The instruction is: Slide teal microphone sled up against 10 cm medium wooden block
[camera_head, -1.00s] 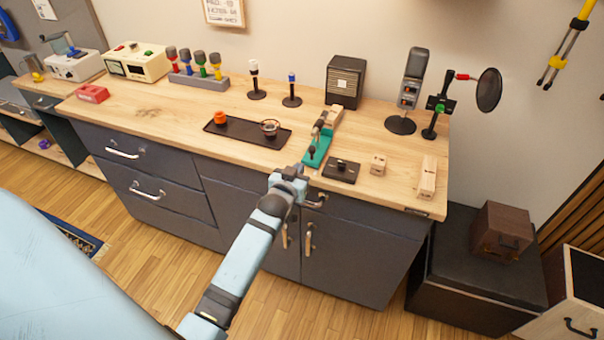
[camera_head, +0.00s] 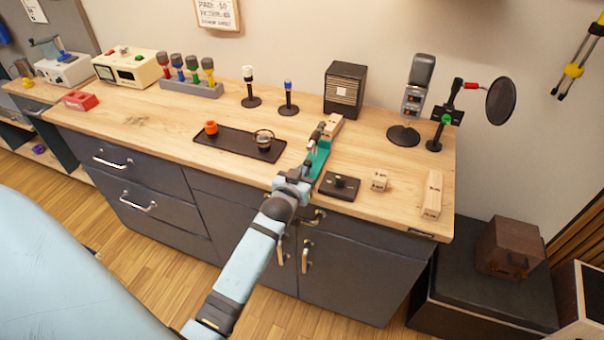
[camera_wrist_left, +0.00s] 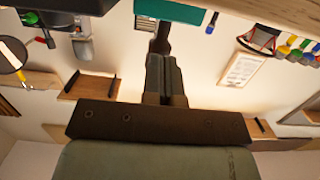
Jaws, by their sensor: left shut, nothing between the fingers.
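The teal microphone sled (camera_head: 322,156) lies on the wooden counter with a small microphone on it. Its far end is close to or touching a wooden block (camera_head: 334,124); I cannot tell which. The block's label is too small to read. My left gripper (camera_head: 307,168) is shut and empty at the sled's near end, partly covering it; contact is unclear. In the left wrist view, the shut fingers (camera_wrist_left: 164,50) point toward the teal sled (camera_wrist_left: 188,15) at the top edge. My right gripper is not in view.
A black tray (camera_head: 225,146) lies left of the sled. A black box with a knob (camera_head: 340,186) sits close on its right. A small wooden cube (camera_head: 380,181) and a longer wooden block (camera_head: 432,194) stand farther right. A dark speaker (camera_head: 345,88) stands behind.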

